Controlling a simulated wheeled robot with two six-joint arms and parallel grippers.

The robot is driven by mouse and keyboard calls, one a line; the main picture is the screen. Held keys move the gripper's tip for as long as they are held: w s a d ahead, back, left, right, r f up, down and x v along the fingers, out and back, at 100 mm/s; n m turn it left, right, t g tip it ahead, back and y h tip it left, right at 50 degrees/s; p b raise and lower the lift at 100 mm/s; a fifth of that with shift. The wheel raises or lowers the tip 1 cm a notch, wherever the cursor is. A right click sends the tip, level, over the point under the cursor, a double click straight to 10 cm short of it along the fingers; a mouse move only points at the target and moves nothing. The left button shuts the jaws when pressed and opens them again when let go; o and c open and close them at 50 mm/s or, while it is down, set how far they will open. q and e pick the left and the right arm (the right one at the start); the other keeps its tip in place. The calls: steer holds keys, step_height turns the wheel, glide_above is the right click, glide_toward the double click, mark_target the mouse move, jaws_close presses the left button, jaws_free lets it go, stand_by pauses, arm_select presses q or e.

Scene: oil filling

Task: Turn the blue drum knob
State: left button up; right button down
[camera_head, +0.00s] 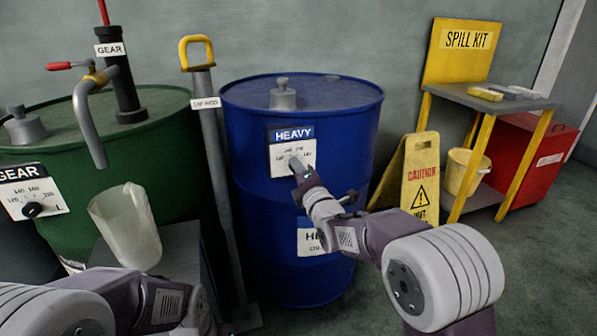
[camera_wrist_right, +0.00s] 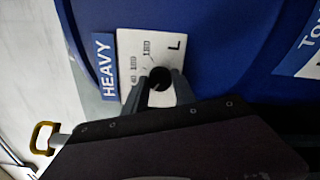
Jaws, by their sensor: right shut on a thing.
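The blue drum (camera_head: 340,110) stands at the centre of the head view, with a HEAVY label and a white dial plate (camera_head: 306,150) on its front. The right wrist view shows the black knob (camera_wrist_right: 159,78) on that plate. My right gripper (camera_head: 299,168) reaches the plate, and in the right wrist view its two fingers (camera_wrist_right: 160,88) sit on either side of the knob, shut on it. In the head view the gripper largely hides the knob. My left arm shows at the lower left; its fingers are not in view.
A green GEAR drum (camera_head: 150,180) with a pump and its own knob (camera_head: 32,210) stands at left. A clear jug (camera_head: 126,226) stands in front of it. A yellow-handled bar (camera_head: 215,130) stands between the drums. A caution sign (camera_head: 418,175) and spill-kit table (camera_head: 487,98) are at right.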

steer(key=shift+f+n, duration=0.1)
steer(key=shift+n, duration=0.8)
steer(key=c, duration=1)
jaws_free()
steer(key=p+v, duration=0.2)
steer(key=v, duration=0.7)
steer(key=shift+p, duration=0.4)
